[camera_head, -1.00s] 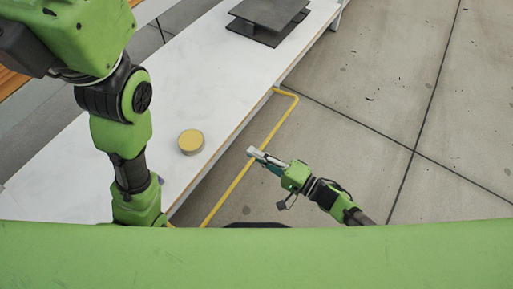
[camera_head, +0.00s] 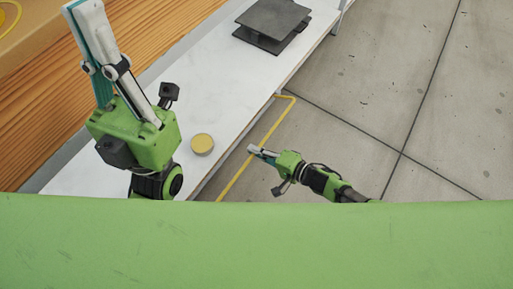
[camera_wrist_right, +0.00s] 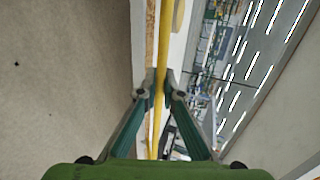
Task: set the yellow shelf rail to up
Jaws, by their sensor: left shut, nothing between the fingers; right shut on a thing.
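The yellow shelf rail (camera_head: 235,177) runs along the long edge of the white shelf, with a bent far end over the grey floor. It also shows in the right wrist view (camera_wrist_right: 164,30), running between my fingers. My right gripper (camera_head: 251,150) is shut on the rail, and its fingertips (camera_wrist_right: 157,84) meet around it in the right wrist view. My left gripper (camera_head: 82,8) is raised at the upper left, fingers together and empty, well away from the rail. The rail's near end is hidden behind my green body.
The white shelf (camera_head: 215,95) carries a round yellow-topped disc (camera_head: 202,144) near the rail and a dark grey two-plate stand (camera_head: 272,20) at the far end. A wooden surface (camera_head: 165,25) lies at the left. The floor (camera_head: 420,80) at the right is clear.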

